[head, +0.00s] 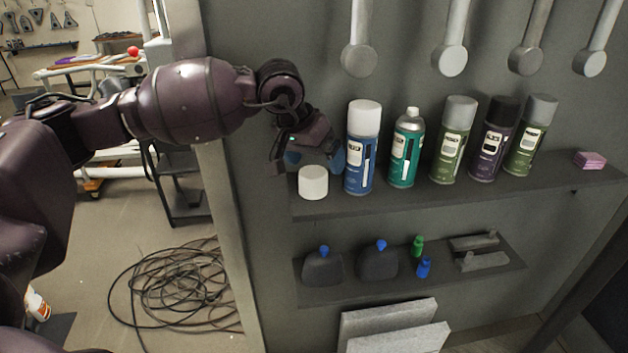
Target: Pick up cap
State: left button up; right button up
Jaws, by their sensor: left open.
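A white cylindrical cap (313,183) stands at the left end of the upper shelf. My left gripper (307,160) is open, just above and behind the cap in the picture. I cannot tell whether its fingers touch the cap. The blue spray can with a white top (361,148) stands just right of the cap and close to the gripper. The teal spray can (405,150) has its small nozzle bare. My right gripper is not in view.
The upper shelf (460,196) also holds several spray cans to the right and a pink block (590,160). Grey hanging tools (450,60) are above. The lower shelf (400,288) holds dark bottles and small items. Cables (175,290) lie on the floor.

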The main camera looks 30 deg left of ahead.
aim_at(313, 172)
pick_arm(q)
jog(key=shift+m+y, duration=0.3)
jog(key=shift+y, duration=0.5)
jog(key=w+f, duration=0.1)
jog(key=f, duration=0.1)
jog(key=w+a+f, duration=0.1)
jog(key=w+f, duration=0.1)
jog(key=f, duration=0.1)
jog(key=w+a+f+p, duration=0.1)
jog(key=w+f, duration=0.1)
jog(key=f, duration=0.1)
jog(key=shift+a+f, duration=0.2)
jog(key=shift+t, duration=0.3)
jog(key=shift+s, duration=0.1)
jog(key=c, duration=0.9)
